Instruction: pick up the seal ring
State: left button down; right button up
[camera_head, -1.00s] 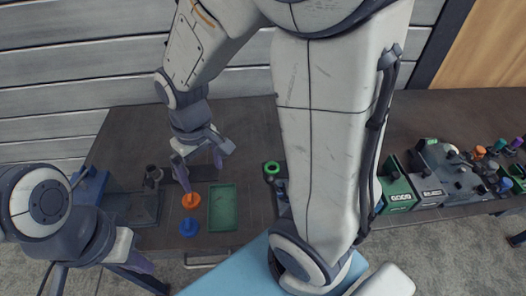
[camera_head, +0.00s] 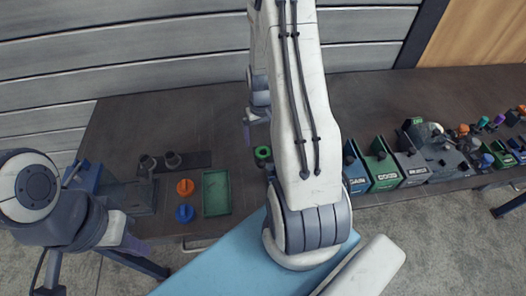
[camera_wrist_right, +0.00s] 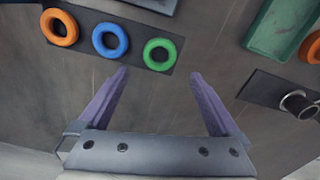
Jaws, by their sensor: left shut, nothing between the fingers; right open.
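Three rings lie in a row on a dark strip in the right wrist view: an orange ring (camera_wrist_right: 60,27), a blue ring (camera_wrist_right: 110,40) and a green ring (camera_wrist_right: 160,54). The head view shows the green ring (camera_head: 263,153); my right arm hides the others. My right gripper (camera_wrist_right: 158,75) is open and empty, its fingertips pointing towards the strip, nearest the green ring in the picture. In the head view it is mostly behind my arm. My left gripper (camera_head: 137,243) is shut and empty at the table's front left, away from the rings.
A green tray (camera_head: 216,193) lies left of the rings, beside an orange part (camera_head: 185,187) and a blue part (camera_head: 185,213). Grey flanged pieces (camera_head: 172,160) stand on a dark plate. Labelled bins (camera_head: 383,172) stand to the right. The back of the table is clear.

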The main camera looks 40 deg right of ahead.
aim_at(263, 150)
jog(key=f, duration=0.1)
jog(key=f+p, duration=0.1)
jog(key=f, duration=0.3)
jog(key=shift+s, duration=0.4)
jog(key=c, duration=1.4)
